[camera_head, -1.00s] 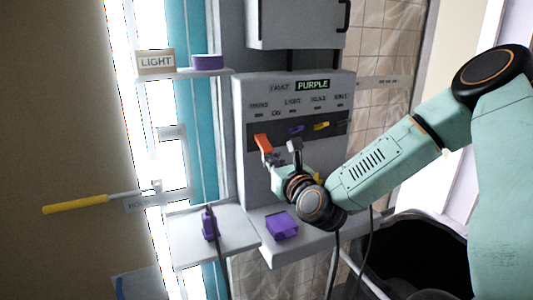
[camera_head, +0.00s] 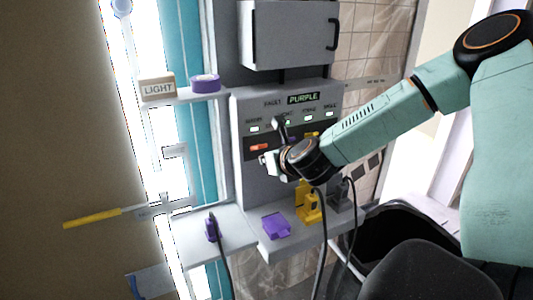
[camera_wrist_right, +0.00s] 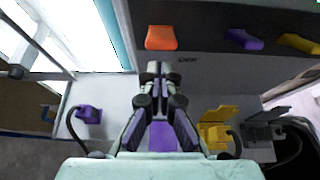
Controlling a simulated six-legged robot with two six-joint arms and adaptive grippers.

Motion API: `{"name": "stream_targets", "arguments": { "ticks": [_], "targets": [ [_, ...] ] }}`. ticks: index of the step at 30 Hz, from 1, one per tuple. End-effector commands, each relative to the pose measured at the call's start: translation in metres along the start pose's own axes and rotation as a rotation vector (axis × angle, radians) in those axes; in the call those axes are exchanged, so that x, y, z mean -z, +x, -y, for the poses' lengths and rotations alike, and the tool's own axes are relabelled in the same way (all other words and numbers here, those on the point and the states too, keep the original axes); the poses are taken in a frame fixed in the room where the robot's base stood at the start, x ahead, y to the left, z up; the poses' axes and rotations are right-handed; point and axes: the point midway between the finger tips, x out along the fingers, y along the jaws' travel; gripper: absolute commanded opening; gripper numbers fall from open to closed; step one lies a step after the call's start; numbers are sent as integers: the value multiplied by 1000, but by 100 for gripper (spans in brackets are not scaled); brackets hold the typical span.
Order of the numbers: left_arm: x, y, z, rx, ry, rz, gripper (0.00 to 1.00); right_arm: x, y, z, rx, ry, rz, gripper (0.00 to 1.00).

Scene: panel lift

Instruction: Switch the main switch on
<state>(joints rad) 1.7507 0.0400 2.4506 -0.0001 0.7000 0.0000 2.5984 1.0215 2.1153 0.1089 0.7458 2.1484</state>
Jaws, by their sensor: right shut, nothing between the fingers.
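The grey panel (camera_head: 244,170) has a display reading PURPLE and a row of lit green lamps (camera_head: 255,128). The orange switch lever (camera_head: 260,147) is at the left end of its dark switch strip. It also shows in the wrist view (camera_wrist_right: 160,38), above my fingertips. My right gripper (camera_head: 267,160) is just below and in front of the orange lever. In the wrist view my right gripper (camera_wrist_right: 154,68) is shut and empty, with a gap in the picture between its tips and the lever. My left gripper is not in view.
A purple lever (camera_wrist_right: 243,39) and a yellow lever (camera_wrist_right: 299,43) sit right of the orange one. Below are a purple block (camera_head: 276,226), a yellow connector (camera_head: 307,203) and cables. A LIGHT box (camera_head: 157,87) and purple roll (camera_head: 205,83) stand on a shelf.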

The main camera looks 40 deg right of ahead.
Motion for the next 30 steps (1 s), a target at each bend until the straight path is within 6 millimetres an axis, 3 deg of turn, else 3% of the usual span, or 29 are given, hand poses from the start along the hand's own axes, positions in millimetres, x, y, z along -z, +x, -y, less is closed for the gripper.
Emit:
{"name": "stream_targets", "arguments": {
  "ticks": [6, 19, 30],
  "targets": [
    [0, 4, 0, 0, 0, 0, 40, 4, 1, -1, -1, 1, 2, 0],
    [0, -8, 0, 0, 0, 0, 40, -10, -7, -2, -1, 2, 4, 0],
    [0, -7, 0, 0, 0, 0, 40, -9, -6, -2, -1, 2, 4, 0]
  ]
}}
